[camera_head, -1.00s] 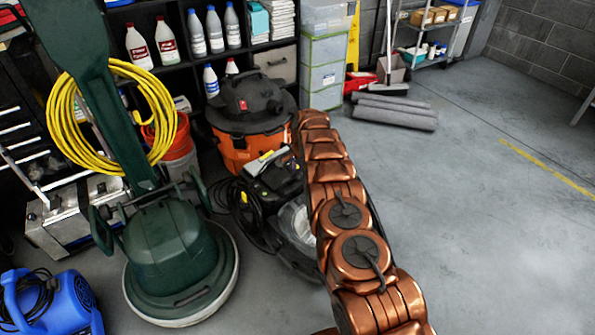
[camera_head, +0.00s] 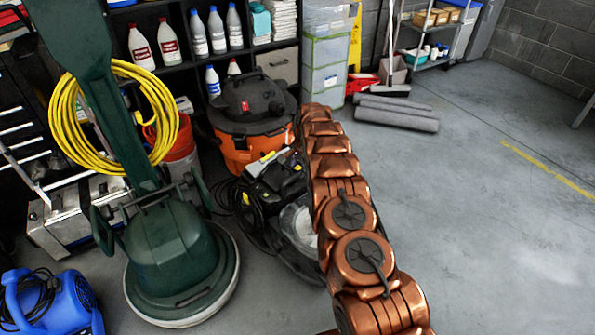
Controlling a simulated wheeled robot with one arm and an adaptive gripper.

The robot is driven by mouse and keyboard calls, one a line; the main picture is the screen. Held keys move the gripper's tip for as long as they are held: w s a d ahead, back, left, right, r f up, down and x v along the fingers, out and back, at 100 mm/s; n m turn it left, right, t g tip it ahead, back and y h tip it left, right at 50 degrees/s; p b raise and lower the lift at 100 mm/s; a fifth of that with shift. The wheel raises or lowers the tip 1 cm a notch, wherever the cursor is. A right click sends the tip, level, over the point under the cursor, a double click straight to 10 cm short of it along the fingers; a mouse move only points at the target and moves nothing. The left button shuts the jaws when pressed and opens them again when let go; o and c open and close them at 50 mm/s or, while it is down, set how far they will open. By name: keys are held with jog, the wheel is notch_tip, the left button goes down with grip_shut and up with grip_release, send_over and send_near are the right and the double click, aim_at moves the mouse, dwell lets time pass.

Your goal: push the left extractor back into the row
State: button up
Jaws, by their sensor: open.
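One machine that looks like an extractor (camera_head: 275,183) shows in the head view. It is black and grey with yellow details and a clear tank at its front. It stands on the floor just left of my copper arm, which hides its right side. I cannot tell whether they touch. A second extractor cannot be made out. My gripper is not in view; only my arm links show, reaching from the lower right up to the right side of the orange vacuum (camera_head: 232,150).
A green floor machine (camera_head: 178,248) with a coiled yellow cable (camera_head: 72,143) stands at left. A blue blower (camera_head: 62,305) is at lower left. Shelves with bottles and clear drawers (camera_head: 326,80) are behind. Rolled grey mats (camera_head: 395,117) lie beyond my arm. Right floor is open.

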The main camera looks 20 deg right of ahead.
notch_tip(320, 180, up, 9)
jog(key=s, duration=0.1)
jog(key=shift+s+d, duration=0.3)
jog(key=shift+d, duration=0.1)
jog(key=shift+r, duration=0.1)
dwell(0.3)
